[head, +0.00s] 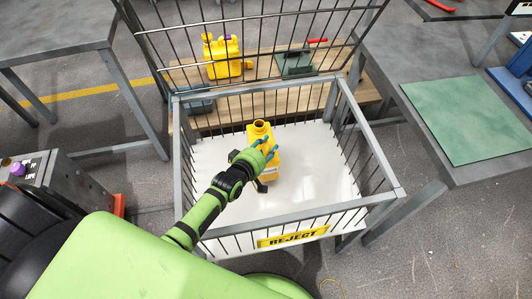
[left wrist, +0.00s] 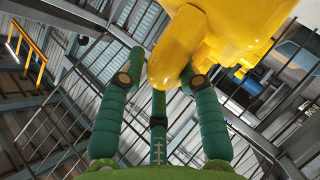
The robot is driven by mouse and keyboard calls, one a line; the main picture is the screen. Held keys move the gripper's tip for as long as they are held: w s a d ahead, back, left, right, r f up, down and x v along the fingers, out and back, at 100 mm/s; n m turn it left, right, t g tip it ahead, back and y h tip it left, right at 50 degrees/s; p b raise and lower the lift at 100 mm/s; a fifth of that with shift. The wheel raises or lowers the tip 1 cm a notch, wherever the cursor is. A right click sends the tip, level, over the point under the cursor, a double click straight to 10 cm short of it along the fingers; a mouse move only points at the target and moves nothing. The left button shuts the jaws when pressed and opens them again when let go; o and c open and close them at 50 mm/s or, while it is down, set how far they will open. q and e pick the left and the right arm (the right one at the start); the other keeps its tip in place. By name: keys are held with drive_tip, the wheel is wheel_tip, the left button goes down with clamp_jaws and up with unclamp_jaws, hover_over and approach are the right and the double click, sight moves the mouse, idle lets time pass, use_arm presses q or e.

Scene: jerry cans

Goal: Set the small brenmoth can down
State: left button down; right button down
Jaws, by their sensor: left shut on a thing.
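The small yellow can (head: 262,138) is in the head view, inside the outline of the wire cage marked REJECT. It looks upright, with an open dark neck at its top. My left gripper (head: 268,155) is shut on it from the near side. In the left wrist view the yellow can (left wrist: 235,30) fills the top, with its handle part between the green fingers of the gripper (left wrist: 160,85). The can's base is partly hidden by my arm, so I cannot tell whether it touches the white cage floor (head: 220,205). My right gripper is not in view.
The REJECT cage (head: 390,195) has wire walls and a raised mesh lid (head: 180,45) at the back. A table with a green mat (head: 465,118) stands at right.

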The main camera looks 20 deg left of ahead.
use_arm(q)
wheel_tip(320, 180, down, 4)
drive_tip(key=shift+b, duration=0.45)
drive_tip(key=shift+f, duration=0.1)
drive_tip(key=c, duration=0.9)
unclamp_jaws()
drive_tip(key=shift+o, duration=0.2)
drive_tip(key=p+v, duration=0.2)
drive_tip(key=v, duration=1)
